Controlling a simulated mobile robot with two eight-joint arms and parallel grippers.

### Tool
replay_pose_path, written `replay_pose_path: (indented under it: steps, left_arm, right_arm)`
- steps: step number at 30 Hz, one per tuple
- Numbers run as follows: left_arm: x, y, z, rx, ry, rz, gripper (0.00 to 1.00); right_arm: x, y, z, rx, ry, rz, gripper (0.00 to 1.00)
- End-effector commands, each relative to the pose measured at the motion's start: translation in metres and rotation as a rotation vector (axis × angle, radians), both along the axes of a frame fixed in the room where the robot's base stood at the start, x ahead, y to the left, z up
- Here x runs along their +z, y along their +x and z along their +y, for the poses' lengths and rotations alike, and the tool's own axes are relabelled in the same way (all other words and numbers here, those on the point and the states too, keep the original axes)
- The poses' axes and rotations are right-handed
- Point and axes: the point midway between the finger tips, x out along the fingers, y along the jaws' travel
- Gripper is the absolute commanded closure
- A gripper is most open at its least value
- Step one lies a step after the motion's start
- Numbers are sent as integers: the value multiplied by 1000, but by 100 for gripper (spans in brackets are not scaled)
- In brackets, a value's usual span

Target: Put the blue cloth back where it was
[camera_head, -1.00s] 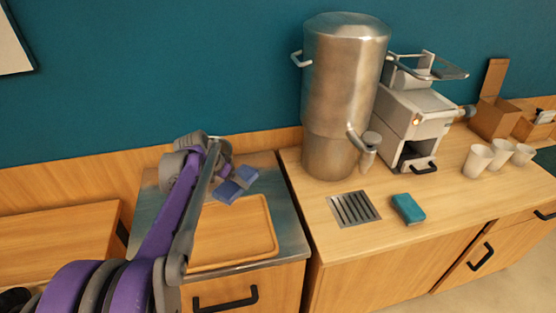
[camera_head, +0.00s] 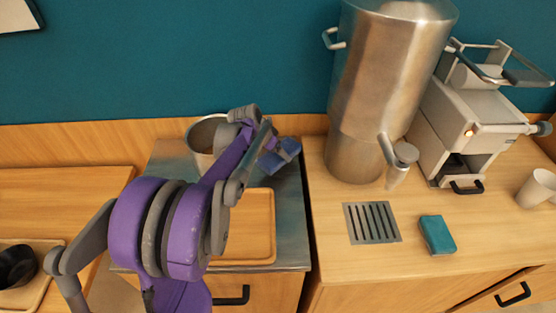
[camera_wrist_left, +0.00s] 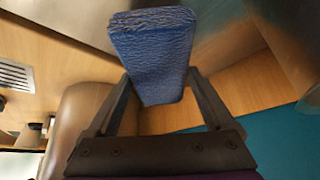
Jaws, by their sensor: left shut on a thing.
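My left gripper (camera_head: 280,154) is shut on the blue cloth (camera_head: 271,162), above the back right of the metal-topped counter. In the left wrist view the blue cloth (camera_wrist_left: 152,55) is a thick, wrinkled, folded block, and the fingers of my left gripper (camera_wrist_left: 160,90) are on either side of it. In the head view a gripper part crosses its middle. I cannot tell whether the cloth touches anything below. My right gripper is in neither view.
A wooden tray (camera_head: 262,261) lies in front of the cloth, partly behind my arm. A metal pot (camera_head: 203,133) stands at the back left. The tall steel urn (camera_head: 375,90) rises to the right, with a drain grille (camera_head: 372,223) and a teal sponge (camera_head: 437,235) on the wooden counter.

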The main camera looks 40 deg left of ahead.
Motion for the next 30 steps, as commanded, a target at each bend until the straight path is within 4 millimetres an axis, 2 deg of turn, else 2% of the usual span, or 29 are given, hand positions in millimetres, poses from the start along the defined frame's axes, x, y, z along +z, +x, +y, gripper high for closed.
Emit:
replay_pose_path:
  steps: [9,21,22,24,30]
  left_arm:
    - [-38,0,0,0,0,0,66]
    - [-44,0,0,0,0,0,66]
    - [-43,0,0,0,0,0,8]
    - [-42,0,0,0,0,0,0]
    - [-42,0,0,0,0,0,0]
  right_arm:
    - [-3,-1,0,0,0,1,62]
    - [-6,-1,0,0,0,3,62]
    - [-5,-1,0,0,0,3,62]
    - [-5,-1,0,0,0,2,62]
    - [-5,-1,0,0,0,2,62]
